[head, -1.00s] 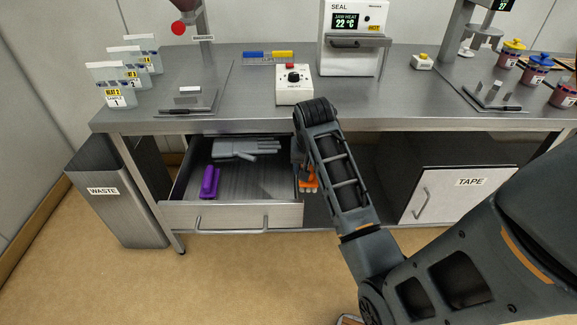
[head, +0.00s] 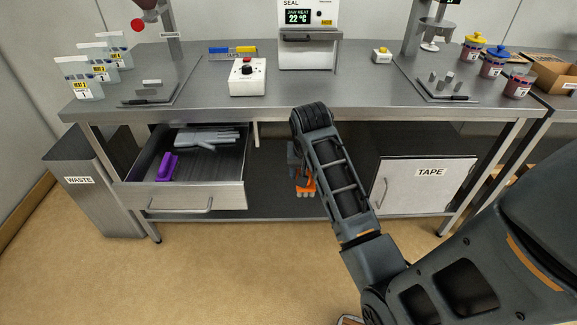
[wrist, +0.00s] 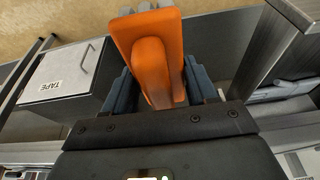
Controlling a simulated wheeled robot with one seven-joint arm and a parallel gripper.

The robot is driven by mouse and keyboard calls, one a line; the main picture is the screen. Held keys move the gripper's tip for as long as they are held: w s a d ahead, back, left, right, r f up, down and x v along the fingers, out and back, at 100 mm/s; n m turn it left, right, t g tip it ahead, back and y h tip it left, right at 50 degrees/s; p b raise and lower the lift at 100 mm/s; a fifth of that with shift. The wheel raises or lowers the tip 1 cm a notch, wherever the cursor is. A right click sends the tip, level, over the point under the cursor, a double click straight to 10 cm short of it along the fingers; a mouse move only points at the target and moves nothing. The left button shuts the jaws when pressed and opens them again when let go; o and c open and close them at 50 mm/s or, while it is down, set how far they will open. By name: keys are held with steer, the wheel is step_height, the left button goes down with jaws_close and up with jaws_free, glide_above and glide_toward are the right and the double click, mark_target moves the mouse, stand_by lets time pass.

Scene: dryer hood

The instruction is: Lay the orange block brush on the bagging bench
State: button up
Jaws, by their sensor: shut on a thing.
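The orange block brush (wrist: 155,60) is between the two fingers of my gripper (wrist: 152,90) in the wrist view, with grey bristle tufts at its far end. In the head view the brush (head: 306,188) shows partly behind my arm, in front of the open space under the steel bench (head: 330,97). My gripper (head: 299,172) is shut on it, below the benchtop level and right of the open drawer. Another bench (head: 553,100) stands at the far right; no label shows which one is the bagging bench.
On the benchtop are a knob box (head: 248,77), a seal machine (head: 308,45) and sample bags (head: 77,80). The middle front is bare. A TAPE cabinet (head: 425,187) stands below.

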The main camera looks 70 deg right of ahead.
steer(key=w+a+f+n+y, duration=0.1)
steer(key=w+a+n, duration=0.3)
steer(key=a, duration=0.7)
steer(key=w+a+f+n+t+y, duration=0.1)
steer(key=w+a+f+n, duration=0.2)
steer(key=a, duration=0.9)
steer(key=w+a+f+n+t+y, duration=0.1)
steer(key=w+a+f+n, duration=0.2)
steer(key=w+a+n, duration=0.3)
steer(key=w+a, duration=0.3)
steer(key=a, duration=0.2)
steer(key=shift+w+a+n, duration=0.2)
steer(key=shift+a+n, duration=0.1)
steer(key=shift+a, duration=0.1)
